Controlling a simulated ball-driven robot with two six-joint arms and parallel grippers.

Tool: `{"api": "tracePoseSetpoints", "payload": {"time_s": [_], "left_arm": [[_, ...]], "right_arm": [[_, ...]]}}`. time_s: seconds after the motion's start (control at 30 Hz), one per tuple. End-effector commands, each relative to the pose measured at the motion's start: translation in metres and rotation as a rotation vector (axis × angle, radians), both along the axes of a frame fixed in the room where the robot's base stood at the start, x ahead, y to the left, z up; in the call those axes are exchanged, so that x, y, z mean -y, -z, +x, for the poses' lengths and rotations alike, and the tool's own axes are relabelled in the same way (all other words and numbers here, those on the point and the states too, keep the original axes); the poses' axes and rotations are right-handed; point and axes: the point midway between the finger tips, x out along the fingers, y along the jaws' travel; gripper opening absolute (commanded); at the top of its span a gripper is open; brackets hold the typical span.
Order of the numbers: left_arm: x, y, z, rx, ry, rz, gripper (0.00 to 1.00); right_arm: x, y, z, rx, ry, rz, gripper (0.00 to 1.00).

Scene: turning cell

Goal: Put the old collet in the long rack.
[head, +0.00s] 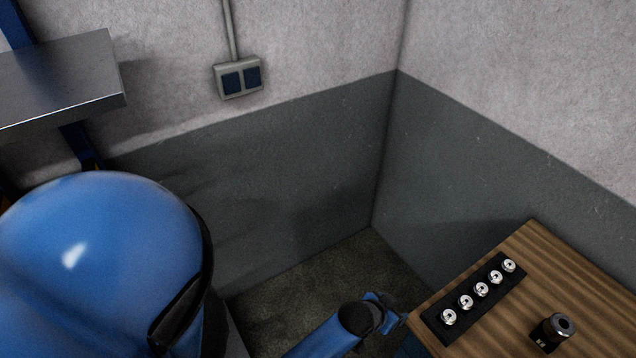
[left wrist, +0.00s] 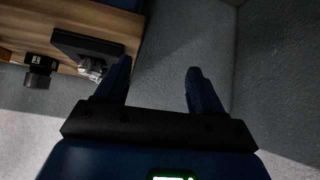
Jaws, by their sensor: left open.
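The long rack (head: 434,324) is a black strip on the wooden table, with several shiny metal collets standing in a row in it. Its dark edge also shows at the upper left of the left wrist view (left wrist: 84,45). A black cylindrical holder (head: 553,332) with a grey, holed top stands right of the rack; it also shows in the left wrist view (left wrist: 40,72). I cannot tell which piece is the old collet. My left gripper (head: 390,309) is just off the table's left edge, near the rack. Its fingers (left wrist: 160,75) are open and empty. My right gripper is out of view.
The wooden table (head: 545,262) is bare behind the rack. Grey walls meet in a corner behind it, with open floor (head: 290,300) left of the table. A metal shelf (head: 60,80) and a wall socket (head: 238,78) are at the upper left.

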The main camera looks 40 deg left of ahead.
Motion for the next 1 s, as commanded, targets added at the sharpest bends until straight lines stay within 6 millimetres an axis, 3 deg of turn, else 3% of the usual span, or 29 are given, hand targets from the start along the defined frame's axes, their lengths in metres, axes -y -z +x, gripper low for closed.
{"api": "tracePoseSetpoints", "payload": {"time_s": [0.03,0.17,0.5,0.7,1.0], "left_arm": [[-0.012,-0.001,-0.019,0.054,-0.018,-0.009,0.68],[-0.036,-0.023,-0.058,0.223,-0.058,-0.028,0.68],[-0.076,-0.125,-0.159,0.621,-0.148,-0.042,0.68],[-0.084,-0.168,-0.190,0.746,-0.173,-0.037,0.68],[-0.086,-0.180,-0.197,0.782,-0.179,-0.035,0.68]], "right_arm": [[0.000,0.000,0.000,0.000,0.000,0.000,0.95],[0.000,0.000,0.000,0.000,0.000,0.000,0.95],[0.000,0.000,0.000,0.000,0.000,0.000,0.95],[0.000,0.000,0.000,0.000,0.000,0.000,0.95],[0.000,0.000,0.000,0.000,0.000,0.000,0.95]]}}
